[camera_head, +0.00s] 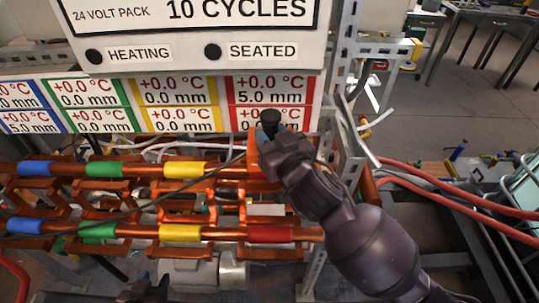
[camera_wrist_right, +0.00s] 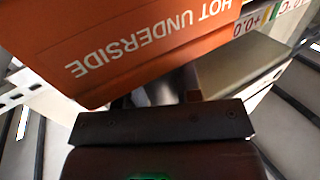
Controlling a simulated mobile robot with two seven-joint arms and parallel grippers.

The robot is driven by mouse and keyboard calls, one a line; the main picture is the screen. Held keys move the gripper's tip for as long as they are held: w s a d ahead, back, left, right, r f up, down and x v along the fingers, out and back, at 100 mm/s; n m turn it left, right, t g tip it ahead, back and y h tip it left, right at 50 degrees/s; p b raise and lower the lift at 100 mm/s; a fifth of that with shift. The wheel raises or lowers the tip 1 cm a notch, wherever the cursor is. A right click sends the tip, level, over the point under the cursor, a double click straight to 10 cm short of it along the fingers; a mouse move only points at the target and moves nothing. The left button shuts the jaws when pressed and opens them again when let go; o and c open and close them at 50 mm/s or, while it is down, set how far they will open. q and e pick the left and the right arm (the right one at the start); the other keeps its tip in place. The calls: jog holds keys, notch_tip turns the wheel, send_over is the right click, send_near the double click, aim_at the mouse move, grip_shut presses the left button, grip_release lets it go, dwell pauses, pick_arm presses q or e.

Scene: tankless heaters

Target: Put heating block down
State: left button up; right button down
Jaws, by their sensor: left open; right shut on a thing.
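The heating block (camera_wrist_right: 150,50) is orange-red with "HOT UNDERSIDE" printed on it, and it fills the upper part of the right wrist view. In the head view only a sliver of the block (camera_head: 253,151) shows beside my right gripper (camera_head: 269,128), at the right end of the upper copper pipe. My right gripper is shut on it; the grip is mostly hidden by the hand. The dark gripper body (camera_wrist_right: 160,124) shows below the block in the wrist view. My left gripper (camera_head: 148,289) is open and low at the bottom edge, away from the block.
Copper pipes with blue, green, yellow and red bands (camera_head: 270,234) run across the rig. Above hangs a white panel (camera_head: 190,50) with coloured readouts. A perforated metal post (camera_head: 342,110) stands close right of my right gripper. Red hoses (camera_head: 450,195) cross the right side.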

jog(key=shift+w+a+f+b, duration=0.1)
jog(key=shift+f+b, duration=0.2)
jog(key=shift+f, duration=2.25)
jog(key=c, duration=1.2)
grip_release()
jog(key=shift+f, duration=0.25)
jog(key=shift+c, duration=0.2)
jog(key=o, duration=0.5)
jog(key=shift+c, duration=0.2)
